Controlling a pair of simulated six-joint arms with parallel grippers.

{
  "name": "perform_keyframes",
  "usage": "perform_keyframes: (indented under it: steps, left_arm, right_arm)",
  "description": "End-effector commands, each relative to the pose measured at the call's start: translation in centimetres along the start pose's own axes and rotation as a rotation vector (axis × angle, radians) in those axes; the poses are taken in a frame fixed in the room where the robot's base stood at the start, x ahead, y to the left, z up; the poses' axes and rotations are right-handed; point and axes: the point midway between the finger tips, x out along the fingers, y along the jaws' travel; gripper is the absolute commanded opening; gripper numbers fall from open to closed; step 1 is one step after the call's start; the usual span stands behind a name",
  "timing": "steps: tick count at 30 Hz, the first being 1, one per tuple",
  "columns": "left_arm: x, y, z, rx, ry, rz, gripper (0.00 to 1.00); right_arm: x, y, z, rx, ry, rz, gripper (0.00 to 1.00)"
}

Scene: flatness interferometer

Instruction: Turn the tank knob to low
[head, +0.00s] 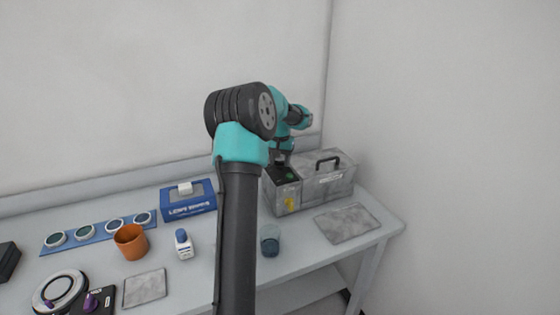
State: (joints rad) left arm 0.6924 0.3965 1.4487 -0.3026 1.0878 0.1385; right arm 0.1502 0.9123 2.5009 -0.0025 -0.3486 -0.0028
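A speckled grey box (330,188) with a black handle on its lid stands at the right back of the table and looks like the tank. A dark panel with a green mark (286,175) is on top of its left end, and a small yellow part (290,204) is on its front. I cannot make out the tank knob or its setting. My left gripper (281,160) is just above the dark panel, mostly behind my own arm. Its fingers are too small and hidden to tell open from shut. My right gripper is not in view.
A blue box (188,204), an orange cup (131,241), a white bottle (184,247) and a blue-grey cup (270,241) stand on the table. A blue rack of round optics (85,237) is at left. A purple knob (90,302) is front left. A grey mat (347,223) lies bare at right.

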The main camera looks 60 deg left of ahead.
Motion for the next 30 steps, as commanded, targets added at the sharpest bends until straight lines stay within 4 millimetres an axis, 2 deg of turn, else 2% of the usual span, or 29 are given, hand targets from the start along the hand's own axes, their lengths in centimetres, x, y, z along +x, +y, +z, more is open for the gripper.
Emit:
perform_keyframes:
  steps: [1, 6, 17, 23, 30]
  left_arm:
    - [0.0, 0.0, 0.0, 0.0, 0.0, 0.0, 0.53]
    - [0.0, 0.0, 0.0, 0.0, 0.001, 0.0, 0.68]
    - [-0.5, 0.0, -0.1, 0.001, 0.002, 0.0, 0.68]
    - [-2.8, 0.0, -0.1, 0.001, 0.004, 0.0, 0.68]
    - [-7.3, 0.0, -0.1, 0.001, 0.004, 0.0, 0.68]
  right_arm:
    - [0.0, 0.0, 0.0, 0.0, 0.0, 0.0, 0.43]
    - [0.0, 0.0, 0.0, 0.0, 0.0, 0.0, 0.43]
    - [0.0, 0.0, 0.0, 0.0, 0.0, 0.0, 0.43]
    - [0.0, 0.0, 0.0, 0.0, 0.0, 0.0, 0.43]
    - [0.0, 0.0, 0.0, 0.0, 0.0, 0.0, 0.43]
